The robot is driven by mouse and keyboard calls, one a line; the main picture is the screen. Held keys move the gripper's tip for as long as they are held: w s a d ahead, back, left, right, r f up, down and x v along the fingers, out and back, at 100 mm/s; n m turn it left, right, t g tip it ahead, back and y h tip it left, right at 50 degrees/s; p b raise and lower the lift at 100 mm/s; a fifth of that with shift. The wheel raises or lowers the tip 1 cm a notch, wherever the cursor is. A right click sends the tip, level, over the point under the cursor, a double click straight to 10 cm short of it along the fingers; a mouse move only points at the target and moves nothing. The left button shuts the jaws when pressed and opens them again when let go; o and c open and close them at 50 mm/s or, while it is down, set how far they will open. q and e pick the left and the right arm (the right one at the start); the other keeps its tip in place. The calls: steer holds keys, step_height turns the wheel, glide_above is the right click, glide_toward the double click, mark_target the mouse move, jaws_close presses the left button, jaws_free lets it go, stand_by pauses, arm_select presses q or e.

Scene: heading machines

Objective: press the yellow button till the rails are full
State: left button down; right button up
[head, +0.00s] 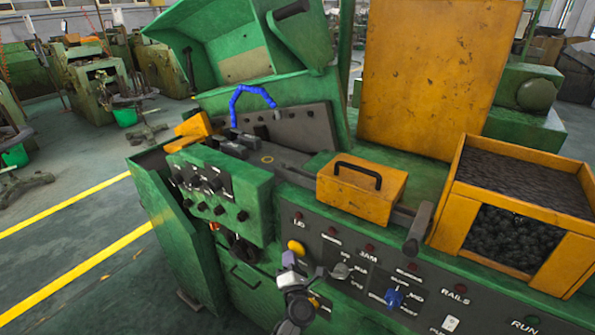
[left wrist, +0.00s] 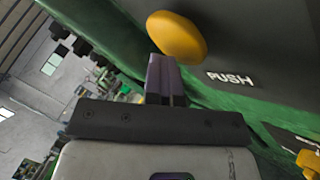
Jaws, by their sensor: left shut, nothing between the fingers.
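The yellow button (head: 296,246) is a round knob at the left end of the dark front panel (head: 330,240) of the green machine. In the left wrist view the yellow button (left wrist: 177,38) is large, beside white lettering "PUSH". My left gripper (head: 289,260) is shut and empty, its purple fingertips just below the button in the head view. In the left wrist view the fingertips (left wrist: 161,62) lie close to the button's lower edge; whether they touch it I cannot tell. A "RAILS" label (head: 454,289) with a dark red lamp is further right. My right gripper is not in view.
A blue knob (head: 393,298) and a grey knob (head: 341,271) stick out of the panel. A yellow handled box (head: 361,188) and a yellow bin (head: 574,256) of dark parts sit above. A green control box (head: 218,190) juts out left. Floor is open at far left.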

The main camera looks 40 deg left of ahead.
arm_select(q)
steer(key=s, duration=0.1)
steer(key=s+r+p, duration=0.1)
steer(key=s+p, duration=0.1)
steer(key=shift+s+d+r, duration=0.15)
steer(key=shift+d+r, duration=0.1)
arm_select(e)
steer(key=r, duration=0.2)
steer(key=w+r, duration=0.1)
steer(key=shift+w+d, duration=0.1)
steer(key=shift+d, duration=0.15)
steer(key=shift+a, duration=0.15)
